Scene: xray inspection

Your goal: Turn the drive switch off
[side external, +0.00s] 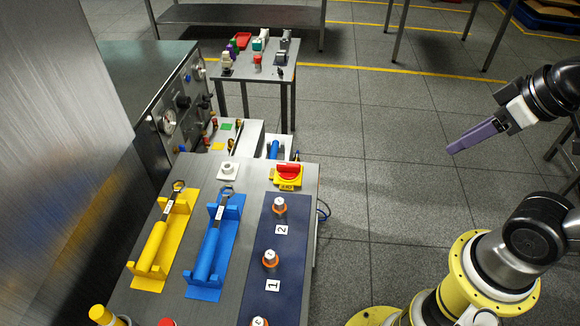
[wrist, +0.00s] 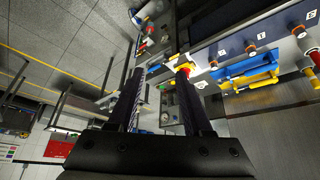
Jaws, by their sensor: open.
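A red rotary knob on a yellow base, which looks like the drive switch (side external: 289,170), sits at the far right corner of the grey workbench. Its handle lies roughly crosswise; its label is too small to read. In the wrist view the red and yellow switch (wrist: 184,69) appears near the tip of the right finger, partly hidden by it. My gripper (side external: 453,150) is at the right of the side view, above the floor, well apart from the switch and bench. Its long purple fingers point left toward the bench. The wrist view shows the two fingers (wrist: 161,78) apart with nothing between them.
The workbench (side external: 141,213) also holds a yellow tool in a yellow cradle (side external: 152,247), a blue tool in a blue cradle (side external: 213,247) and a dark blue panel (side external: 263,233) with orange-ringed knobs. A small table (side external: 281,84) stands behind. The floor between bench and gripper is clear.

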